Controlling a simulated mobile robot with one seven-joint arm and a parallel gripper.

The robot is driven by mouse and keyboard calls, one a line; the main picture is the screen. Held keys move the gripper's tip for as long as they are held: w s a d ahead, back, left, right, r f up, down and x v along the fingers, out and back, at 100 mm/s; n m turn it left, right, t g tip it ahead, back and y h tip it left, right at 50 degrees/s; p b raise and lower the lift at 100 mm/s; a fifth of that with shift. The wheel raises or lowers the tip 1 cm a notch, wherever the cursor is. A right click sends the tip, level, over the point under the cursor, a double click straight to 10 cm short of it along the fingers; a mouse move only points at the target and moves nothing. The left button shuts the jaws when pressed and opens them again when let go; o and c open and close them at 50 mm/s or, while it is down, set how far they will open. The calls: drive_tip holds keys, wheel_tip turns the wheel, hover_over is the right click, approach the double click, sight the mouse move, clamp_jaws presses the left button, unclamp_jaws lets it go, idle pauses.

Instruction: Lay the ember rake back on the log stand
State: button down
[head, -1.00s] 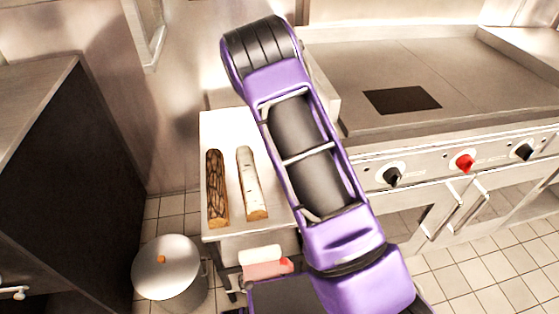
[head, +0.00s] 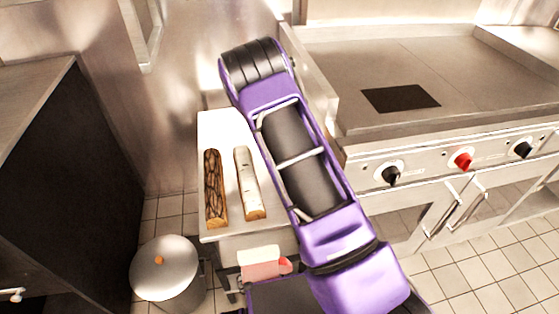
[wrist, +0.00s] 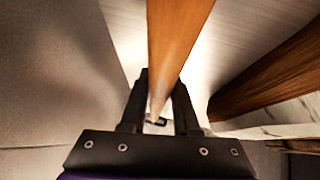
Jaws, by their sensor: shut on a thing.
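The log stand is a pale steel table (head: 222,128) left of centre in the head view. A dark-barked log (head: 215,190) and a white birch log (head: 248,185) lie side by side on it. In the wrist view, my gripper (wrist: 160,88) is shut on a smooth brown wooden handle (wrist: 176,35), which I take for the ember rake. The handle runs up past the camera; the rake's head is not visible. In the head view my purple arm covers the stand's right side and hides the gripper and rake. A brown log (wrist: 275,75) shows right of the handle in the wrist view.
A lidded steel pot (head: 166,268) stands on the floor left of the stand. A red-and-white container (head: 262,263) is low at the stand's front. A griddle range (head: 440,125) borders the right, and a dark-sided cabinet (head: 70,180) the left.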

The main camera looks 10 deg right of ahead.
drive_tip(key=c, duration=0.7)
unclamp_jaws()
drive_tip(key=shift+o, duration=0.2)
drive_tip(key=shift+r, duration=0.15)
drive_tip(key=shift+r, duration=0.35)
drive_tip(key=p+v, duration=0.2)
drive_tip(key=v, duration=1)
drive_tip(key=shift+r, duration=0.15)
